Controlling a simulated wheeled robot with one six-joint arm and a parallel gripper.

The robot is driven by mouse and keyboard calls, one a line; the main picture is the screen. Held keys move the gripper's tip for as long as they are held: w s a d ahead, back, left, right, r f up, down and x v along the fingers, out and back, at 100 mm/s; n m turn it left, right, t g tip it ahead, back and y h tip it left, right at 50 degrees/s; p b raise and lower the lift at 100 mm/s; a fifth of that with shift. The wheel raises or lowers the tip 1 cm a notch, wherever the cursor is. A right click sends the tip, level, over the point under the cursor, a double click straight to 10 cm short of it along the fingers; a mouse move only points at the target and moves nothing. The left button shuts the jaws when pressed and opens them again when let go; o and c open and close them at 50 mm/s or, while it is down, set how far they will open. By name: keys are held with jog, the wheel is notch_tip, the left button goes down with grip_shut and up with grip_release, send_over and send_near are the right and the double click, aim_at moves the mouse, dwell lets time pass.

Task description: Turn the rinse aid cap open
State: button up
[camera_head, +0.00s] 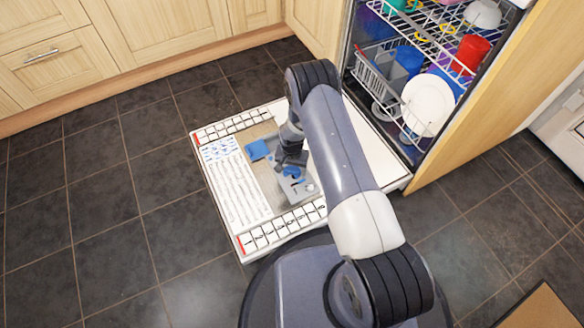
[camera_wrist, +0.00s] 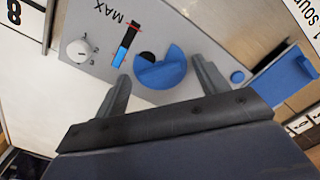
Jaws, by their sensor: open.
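The rinse aid cap is a blue round piece (camera_wrist: 165,74) with a notch beside a dark opening, on the grey dispenser panel (camera_wrist: 165,15) in the wrist view. In the head view it shows as a small blue patch (camera_head: 291,173), partly hidden by my gripper (camera_head: 290,160). My gripper (camera_wrist: 160,70) is open over the panel, one finger on each side of the cap. I cannot tell whether either finger touches it.
A blue flap (camera_wrist: 283,80) stands open on the right in the wrist view, near a small blue button (camera_wrist: 237,76). The dishwasher door (camera_head: 235,190) lies lowered. Dark floor tiles are clear at left.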

jog(key=c, duration=1)
jog(key=shift+n+b, duration=0.35)
jog(key=shift+n, duration=0.05)
jog(key=n+b, duration=0.2)
jog(key=shift+f+n, duration=0.1)
jog(key=shift+n, duration=0.3)
jog(key=shift+n+b, duration=0.8)
jog(key=shift+n, duration=1.3)
jog(key=shift+w, duration=0.1)
jog(key=o, duration=1)
